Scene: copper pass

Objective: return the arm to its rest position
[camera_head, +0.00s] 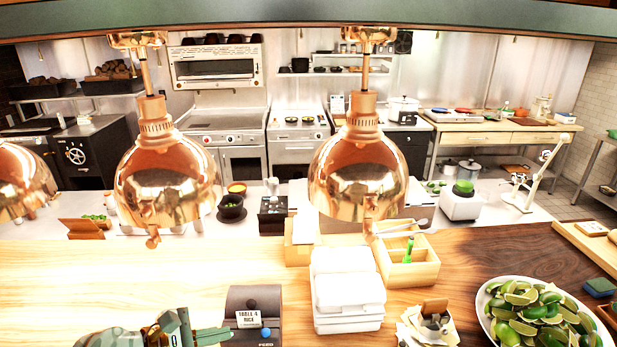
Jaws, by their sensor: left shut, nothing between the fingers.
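My left gripper (212,336) shows at the bottom edge, left of centre, low over the pale wooden counter (100,280). Its green-grey fingers point right and are shut with nothing between them. The fingertips are close to a dark ticket printer (253,300) with a paper slip; I cannot tell whether they touch it. The rest of my left arm is mostly cut off by the bottom edge. My right gripper is not in view.
White takeaway boxes (346,290) stand stacked at the middle. Right of them are a wooden caddy (410,268) and a plate of limes (484,297). Copper heat lamps (168,180) hang over the counter. The counter's left part is clear.

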